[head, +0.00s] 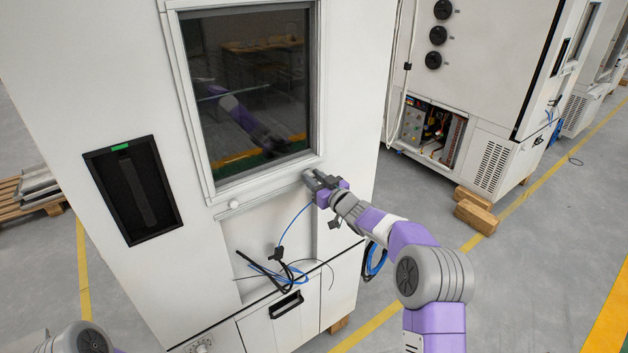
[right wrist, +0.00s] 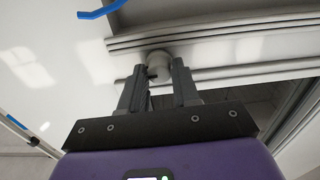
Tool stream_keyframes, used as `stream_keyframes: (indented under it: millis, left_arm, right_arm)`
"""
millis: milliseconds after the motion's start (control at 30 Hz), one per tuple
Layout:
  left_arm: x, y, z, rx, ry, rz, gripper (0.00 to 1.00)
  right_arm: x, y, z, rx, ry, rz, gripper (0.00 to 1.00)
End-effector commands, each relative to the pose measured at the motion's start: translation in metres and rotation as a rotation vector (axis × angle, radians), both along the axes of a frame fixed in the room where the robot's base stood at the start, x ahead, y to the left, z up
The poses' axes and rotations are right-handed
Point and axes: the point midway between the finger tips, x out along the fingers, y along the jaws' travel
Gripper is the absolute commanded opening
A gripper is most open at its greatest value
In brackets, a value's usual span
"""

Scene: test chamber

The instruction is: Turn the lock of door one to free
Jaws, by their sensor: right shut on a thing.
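The door of the white chamber (head: 215,268) has a window (head: 250,85) in a pale frame. My right gripper (head: 312,180) is at the frame's lower right corner, shut on a small round knob. In the right wrist view the pale grey knob (right wrist: 158,64) shows between the fingertips of my right gripper (right wrist: 160,78), against the frame rails. The fingers hide part of it, so its turned position cannot be read. Another round white knob (head: 234,204) sits below the window's lower left. A black recessed handle (head: 133,190) with a green mark is further left. My left gripper is out of view.
Black and blue cables (head: 280,268) hang in front of the lower panel, below my right gripper. A second white cabinet (head: 480,55) stands to the right, with wooden blocks (head: 475,215) by it. A pallet (head: 35,190) lies at the far left.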

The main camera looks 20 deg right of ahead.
Motion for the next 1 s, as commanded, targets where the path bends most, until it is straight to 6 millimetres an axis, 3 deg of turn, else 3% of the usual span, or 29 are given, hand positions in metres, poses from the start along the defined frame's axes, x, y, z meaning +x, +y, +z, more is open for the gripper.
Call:
stream_keyframes:
  millis: [267,1000]
  left_arm:
    - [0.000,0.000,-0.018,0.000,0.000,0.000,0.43]
    - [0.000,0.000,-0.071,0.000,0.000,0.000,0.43]
  right_arm:
    - [0.000,0.000,-0.002,-0.150,-0.057,-0.001,0.01]
    - [-0.001,0.003,-0.003,-0.804,-0.295,-0.001,0.01]
